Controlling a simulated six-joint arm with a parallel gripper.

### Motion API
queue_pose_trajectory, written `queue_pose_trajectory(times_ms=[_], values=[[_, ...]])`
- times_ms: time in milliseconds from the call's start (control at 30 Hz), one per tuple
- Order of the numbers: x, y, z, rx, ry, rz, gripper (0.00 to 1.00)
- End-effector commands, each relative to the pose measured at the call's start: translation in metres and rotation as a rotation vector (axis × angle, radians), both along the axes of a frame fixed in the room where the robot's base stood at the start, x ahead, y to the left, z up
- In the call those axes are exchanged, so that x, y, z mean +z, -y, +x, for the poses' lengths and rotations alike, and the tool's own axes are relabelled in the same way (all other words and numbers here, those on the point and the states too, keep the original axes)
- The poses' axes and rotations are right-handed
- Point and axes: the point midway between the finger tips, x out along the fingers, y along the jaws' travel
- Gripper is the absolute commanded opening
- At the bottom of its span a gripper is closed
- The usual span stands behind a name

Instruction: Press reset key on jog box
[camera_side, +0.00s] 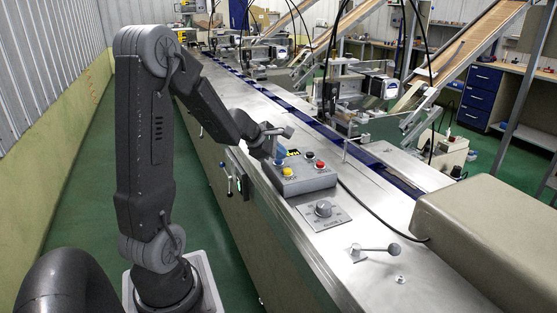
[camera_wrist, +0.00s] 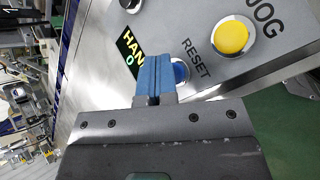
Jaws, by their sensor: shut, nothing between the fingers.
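The jog box (camera_side: 308,181) is a grey box on the steel conveyor top. Its face carries a yellow button (camera_wrist: 231,37) marked JOG and a blue button (camera_wrist: 181,73) beside the word RESET. My gripper (camera_wrist: 154,62) is shut and empty, its blue fingers together. In the wrist view the fingers cover part of the blue button and part of a small lit display (camera_wrist: 128,44). In the side view my gripper (camera_side: 280,156) is at the far left end of the box. I cannot tell whether the fingertips touch the face.
A red button (camera_side: 319,165) and a black button (camera_side: 309,156) are on the same box. A plate with a grey knob (camera_side: 323,208) and a lever (camera_side: 377,248) lie nearer on the conveyor top. A beige cover (camera_side: 490,235) stands at the right.

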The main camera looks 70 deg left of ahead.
Motion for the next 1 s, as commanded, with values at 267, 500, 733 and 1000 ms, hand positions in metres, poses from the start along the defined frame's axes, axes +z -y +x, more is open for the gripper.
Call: queue_pose_trajectory(times_ms=[267, 500, 733, 1000], values=[[0.008, 0.0, 0.0, -0.002, 0.001, 0.001, 0.0], [0.017, 0.0, 0.0, 0.0, 0.0, 0.0, 0.0], [0.018, 0.0, 0.0, 0.0, 0.0, 0.0, 0.0], [0.031, -0.001, 0.0, 0.0, 0.004, 0.003, 0.0]])
